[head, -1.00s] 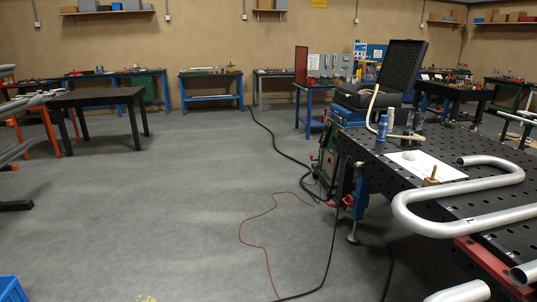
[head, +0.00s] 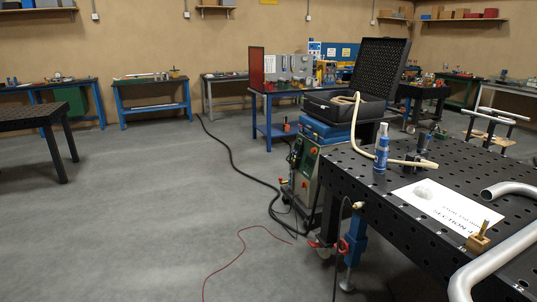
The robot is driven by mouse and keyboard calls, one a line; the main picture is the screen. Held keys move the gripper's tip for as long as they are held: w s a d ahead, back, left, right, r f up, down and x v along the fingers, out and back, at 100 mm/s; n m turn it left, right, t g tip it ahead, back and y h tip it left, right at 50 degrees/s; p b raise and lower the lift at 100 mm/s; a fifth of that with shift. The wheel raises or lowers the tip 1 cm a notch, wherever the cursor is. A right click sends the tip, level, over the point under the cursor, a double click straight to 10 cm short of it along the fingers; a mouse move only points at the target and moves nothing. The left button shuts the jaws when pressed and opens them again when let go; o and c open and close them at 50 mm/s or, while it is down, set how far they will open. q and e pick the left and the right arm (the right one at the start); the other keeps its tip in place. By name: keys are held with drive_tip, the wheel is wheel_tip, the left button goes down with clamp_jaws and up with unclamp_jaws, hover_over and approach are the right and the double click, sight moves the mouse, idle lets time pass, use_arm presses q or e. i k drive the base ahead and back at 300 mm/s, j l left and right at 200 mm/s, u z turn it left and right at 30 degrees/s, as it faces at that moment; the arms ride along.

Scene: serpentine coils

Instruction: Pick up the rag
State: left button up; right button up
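Neither of my grippers is in view.
On the table are a blue spray can (head: 381,148), a brass-coloured block (head: 478,240) and bent silver tubes (head: 500,255). A welding machine (head: 318,150) stands behind the table's left end. Cables, including a red one (head: 240,252), cross the floor. The grey floor (head: 120,220) at left is open.

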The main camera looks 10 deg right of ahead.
sight(422, 192)
drive_tip(key=i+z, duration=0.5)
drive_tip(key=i+j+z, duration=0.2)
drive_tip(key=i+z, duration=0.25)
drive_tip(key=i, duration=0.15)
drive_tip(key=i+j+z, duration=0.35)
drive_tip(key=i+z, duration=0.15)
